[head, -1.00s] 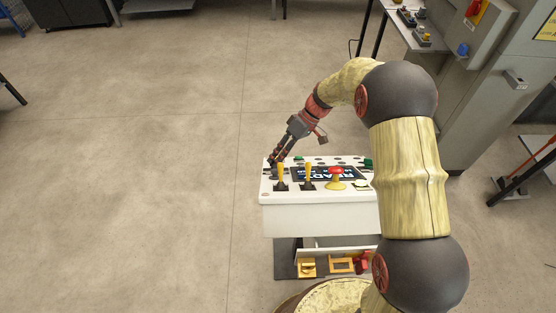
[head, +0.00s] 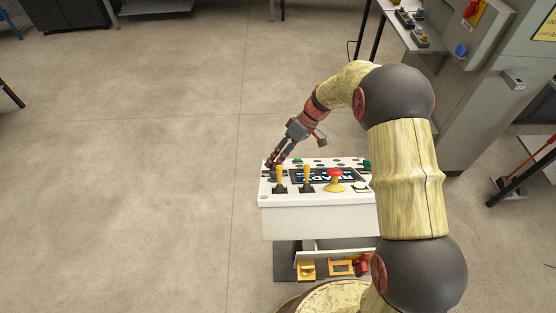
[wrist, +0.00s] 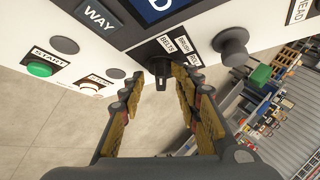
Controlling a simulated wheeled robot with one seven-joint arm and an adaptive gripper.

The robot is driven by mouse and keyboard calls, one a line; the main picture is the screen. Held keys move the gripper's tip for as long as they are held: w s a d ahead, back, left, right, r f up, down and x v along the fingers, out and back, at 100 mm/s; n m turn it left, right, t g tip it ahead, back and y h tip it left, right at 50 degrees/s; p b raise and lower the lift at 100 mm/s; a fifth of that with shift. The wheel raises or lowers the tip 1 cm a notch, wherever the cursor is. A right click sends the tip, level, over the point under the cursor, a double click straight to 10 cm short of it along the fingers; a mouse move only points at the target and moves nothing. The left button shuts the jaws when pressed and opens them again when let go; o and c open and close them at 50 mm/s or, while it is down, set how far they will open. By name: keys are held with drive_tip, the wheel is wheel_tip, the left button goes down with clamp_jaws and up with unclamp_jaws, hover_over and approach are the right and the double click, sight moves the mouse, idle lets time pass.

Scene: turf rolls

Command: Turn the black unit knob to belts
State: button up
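The black unit knob (wrist: 161,76) shows in the wrist view on the white panel, with its narrow grip pointing down in the picture. Small labels, one reading like "belts" (wrist: 166,44), stand above and right of it. My gripper (wrist: 157,80) is open, with one finger on each side of the knob; I cannot tell if either finger touches it. In the head view my gripper (head: 272,163) is at the far left corner of the white console (head: 315,220). The knob cannot be made out there.
The console top carries two yellow levers (head: 307,175), a red mushroom button (head: 335,174) and a display (head: 325,177). In the wrist view a green start button (wrist: 40,68) is left and a grey round knob (wrist: 232,48) right. Open floor lies left of the console.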

idle(0.3)
drive_tip(key=shift+w+r, duration=0.1)
drive_tip(key=shift+r, duration=0.1)
drive_tip(key=v, duration=1.1)
drive_tip(key=shift+d+r, duration=0.25)
